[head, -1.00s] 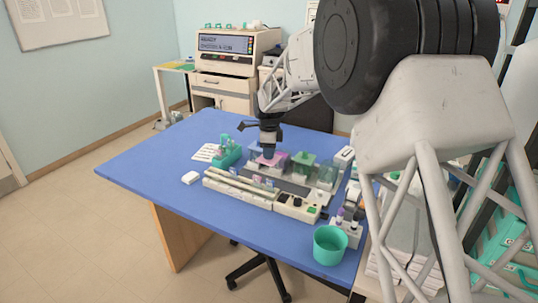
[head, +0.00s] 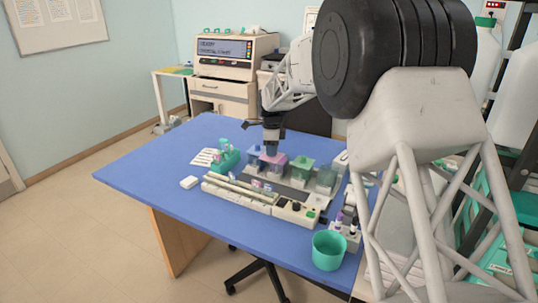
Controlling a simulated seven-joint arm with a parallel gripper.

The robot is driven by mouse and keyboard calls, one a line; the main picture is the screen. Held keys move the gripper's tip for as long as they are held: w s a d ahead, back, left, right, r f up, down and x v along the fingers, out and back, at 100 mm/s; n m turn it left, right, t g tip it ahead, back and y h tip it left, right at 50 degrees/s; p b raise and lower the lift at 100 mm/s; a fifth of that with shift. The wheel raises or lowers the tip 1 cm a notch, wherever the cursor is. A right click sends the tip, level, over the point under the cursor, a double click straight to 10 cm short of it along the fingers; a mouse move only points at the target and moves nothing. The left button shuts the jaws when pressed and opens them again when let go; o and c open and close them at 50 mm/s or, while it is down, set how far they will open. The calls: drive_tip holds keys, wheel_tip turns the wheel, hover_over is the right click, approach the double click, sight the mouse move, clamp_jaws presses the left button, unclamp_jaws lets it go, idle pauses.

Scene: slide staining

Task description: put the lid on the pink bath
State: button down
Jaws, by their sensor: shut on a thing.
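The pink bath (head: 271,168) stands in the row of staining baths on the blue table, left of the green-lidded bath (head: 302,167). My gripper (head: 271,151) points straight down right over the pink bath. It is shut on the lid, which is very small in this view and largely merges with the pink top below the fingers. I cannot tell whether the lid touches the bath's rim or hangs just above it.
A blue-topped bath (head: 254,155) is close on the left and a grey bath (head: 326,180) farther right. A green rack (head: 227,157) stands at the left. A long pale rack (head: 240,193) lies in front, with a teal beaker (head: 329,250) near the front edge.

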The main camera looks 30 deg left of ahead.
drive_tip(key=w+r, duration=0.1)
drive_tip(key=w, duration=0.5)
drive_tip(key=shift+w, duration=0.25)
drive_tip(key=shift+d, duration=0.1)
drive_tip(key=shift+f, duration=0.2)
drive_tip(key=shift+f, duration=1.6)
drive_tip(key=shift+f, duration=0.4)
idle(0.5)
drive_tip(key=c, duration=0.9)
unclamp_jaws()
drive_tip(key=shift+c, duration=0.2)
drive_tip(key=shift+r, duration=0.1)
wheel_tip(320, 180, up, 8)
drive_tip(key=shift+f, duration=0.2)
